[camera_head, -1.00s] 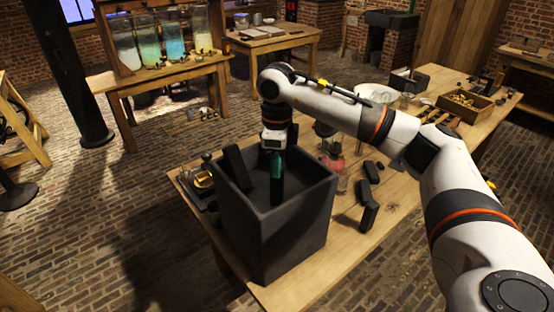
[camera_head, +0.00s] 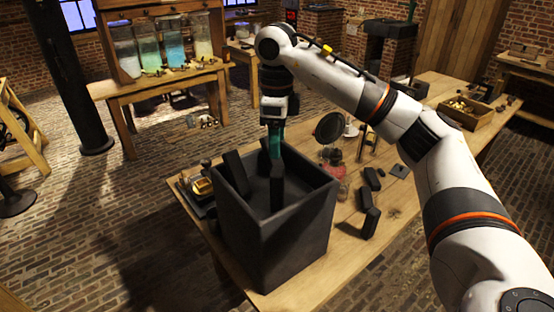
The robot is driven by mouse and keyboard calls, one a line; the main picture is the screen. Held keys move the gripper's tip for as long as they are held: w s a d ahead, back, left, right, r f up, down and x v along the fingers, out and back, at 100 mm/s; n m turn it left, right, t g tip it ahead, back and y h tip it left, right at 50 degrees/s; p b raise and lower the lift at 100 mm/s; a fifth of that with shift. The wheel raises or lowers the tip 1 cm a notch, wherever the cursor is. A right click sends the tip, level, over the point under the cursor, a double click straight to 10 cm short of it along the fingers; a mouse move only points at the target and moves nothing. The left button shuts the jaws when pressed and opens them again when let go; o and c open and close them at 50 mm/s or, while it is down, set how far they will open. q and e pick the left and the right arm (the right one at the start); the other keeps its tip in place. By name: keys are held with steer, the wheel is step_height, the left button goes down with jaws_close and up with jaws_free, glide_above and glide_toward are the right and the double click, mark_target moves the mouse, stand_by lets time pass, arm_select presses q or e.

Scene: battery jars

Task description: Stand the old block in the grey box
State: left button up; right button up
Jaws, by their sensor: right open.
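The grey box (camera_head: 273,240) stands open-topped on the near end of the wooden table. Inside it a dark block (camera_head: 277,190) stands upright near the back middle. A second dark block (camera_head: 236,172) stands tilted at the box's left side. I cannot tell which one is the old block. My right gripper (camera_head: 275,152) points down over the box, its teal fingers open just above the top of the middle block. The feet of both blocks are hidden by the box's walls. My left gripper is not in view.
Several dark blocks (camera_head: 370,223) are on the table (camera_head: 335,262) right of the box. A dark tray with a yellow item (camera_head: 202,187) is at its left. Glassware and a round dark disc (camera_head: 329,128) stand behind. A wooden crate (camera_head: 466,112) is farther right.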

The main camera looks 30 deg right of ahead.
step_height(320, 180, up, 4)
steer(key=shift+r+p, duration=0.15)
steer(key=shift+p, duration=0.15)
stand_by(0.5)
